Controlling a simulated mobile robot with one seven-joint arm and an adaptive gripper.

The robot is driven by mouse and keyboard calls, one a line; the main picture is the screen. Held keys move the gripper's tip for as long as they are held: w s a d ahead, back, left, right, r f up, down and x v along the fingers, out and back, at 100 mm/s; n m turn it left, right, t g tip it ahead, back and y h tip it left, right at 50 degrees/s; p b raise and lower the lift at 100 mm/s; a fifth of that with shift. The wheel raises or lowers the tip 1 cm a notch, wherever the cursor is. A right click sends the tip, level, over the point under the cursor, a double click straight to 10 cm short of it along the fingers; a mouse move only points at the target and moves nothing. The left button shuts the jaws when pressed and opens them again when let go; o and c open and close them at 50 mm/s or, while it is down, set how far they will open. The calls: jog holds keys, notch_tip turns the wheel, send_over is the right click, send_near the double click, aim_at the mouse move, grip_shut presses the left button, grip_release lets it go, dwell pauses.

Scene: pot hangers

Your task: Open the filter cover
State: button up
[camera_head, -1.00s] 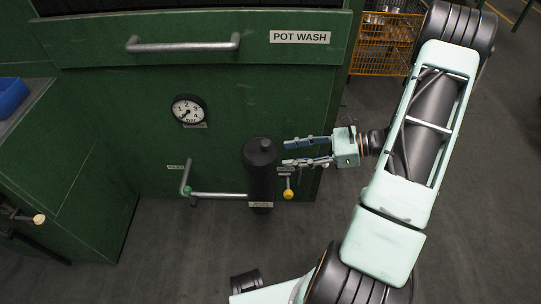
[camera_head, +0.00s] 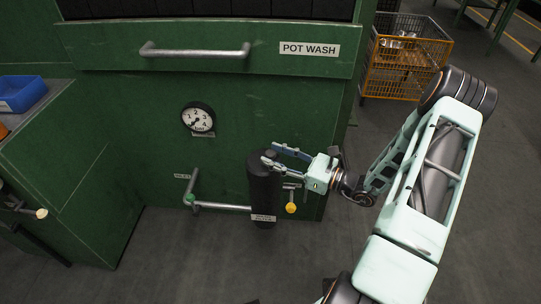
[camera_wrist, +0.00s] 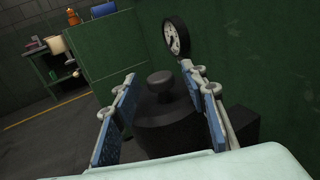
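The filter is a black upright cylinder (camera_head: 264,195) with a label near its base, standing in front of the green machine. Its dark cover (camera_wrist: 162,112) with a round knob (camera_wrist: 160,82) shows in the wrist view between my fingers. My gripper (camera_head: 272,156) is open at the top of the cylinder, reaching in from the right. In the wrist view its two blue-padded fingers (camera_wrist: 160,112) stand apart on either side of the cover. I cannot tell whether either finger touches it. In the head view the fingers hide part of the cover.
A metal pipe (camera_head: 224,207) joins the cylinder on the left. A yellow-ended valve lever (camera_head: 291,208) hangs just right of it. A pressure gauge (camera_head: 198,118) is on the green panel, below the POT WASH drawer handle (camera_head: 195,50). An orange wire basket (camera_head: 405,60) stands at back right.

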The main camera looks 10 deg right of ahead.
jog(key=shift+x, duration=0.9)
jog(key=shift+c, duration=0.4)
grip_shut()
